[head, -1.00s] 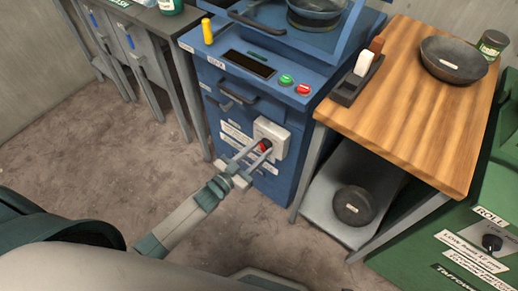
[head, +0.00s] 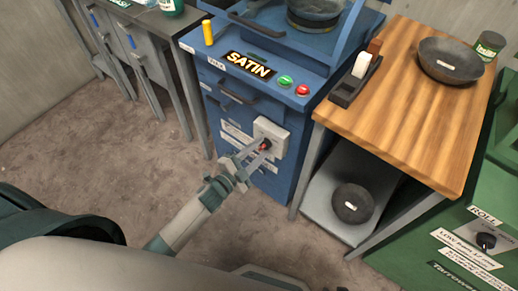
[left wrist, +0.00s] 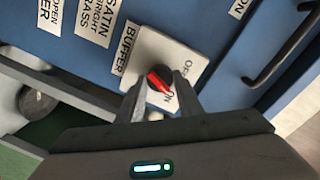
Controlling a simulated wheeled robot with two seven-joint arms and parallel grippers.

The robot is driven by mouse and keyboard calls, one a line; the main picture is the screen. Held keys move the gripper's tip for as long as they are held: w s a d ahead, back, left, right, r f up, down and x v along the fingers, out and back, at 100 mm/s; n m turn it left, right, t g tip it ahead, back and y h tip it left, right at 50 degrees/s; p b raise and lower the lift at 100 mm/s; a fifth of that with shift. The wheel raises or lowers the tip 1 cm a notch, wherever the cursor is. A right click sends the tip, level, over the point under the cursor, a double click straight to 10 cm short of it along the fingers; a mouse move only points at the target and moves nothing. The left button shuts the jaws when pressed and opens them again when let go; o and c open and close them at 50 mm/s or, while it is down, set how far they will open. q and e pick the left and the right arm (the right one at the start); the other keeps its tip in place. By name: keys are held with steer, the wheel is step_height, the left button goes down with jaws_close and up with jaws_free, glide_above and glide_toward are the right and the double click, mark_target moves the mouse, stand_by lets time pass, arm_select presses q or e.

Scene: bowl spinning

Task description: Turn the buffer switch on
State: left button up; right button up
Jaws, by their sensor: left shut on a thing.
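The buffer switch is a rotary knob with a red pointer on a black base (left wrist: 160,78), set on a white plate (head: 274,131) on the front of a blue machine (head: 247,185). In the left wrist view the plate carries OFF and ON marks, with a BUFFER label beside it. The red pointer slants toward the ON mark. My left gripper (head: 263,148) is shut on the knob, with one finger on each side of it in the left wrist view (left wrist: 161,86). The machine's display (head: 249,65) is lit and reads SATIN. My right gripper is not in view.
Green (head: 285,80) and red (head: 302,90) buttons sit on the machine's top. Open floor (head: 90,160) lies left.

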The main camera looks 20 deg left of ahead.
arm_select(q)
steer(key=shift+m, duration=0.8)
steer(key=shift+m+y, duration=0.3)
steer(key=shift+m, duration=0.4)
steer(key=shift+d+m+b, duration=0.1)
steer(key=shift+m+b, duration=0.2)
steer(key=shift+m, duration=0.2)
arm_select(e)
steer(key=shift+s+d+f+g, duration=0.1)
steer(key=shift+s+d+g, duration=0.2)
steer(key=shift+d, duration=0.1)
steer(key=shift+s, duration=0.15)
arm_select(q)
steer(key=o, duration=1)
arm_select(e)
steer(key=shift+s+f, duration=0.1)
arm_select(q)
steer(key=shift+o, duration=0.2)
steer(key=shift+s, duration=0.15)
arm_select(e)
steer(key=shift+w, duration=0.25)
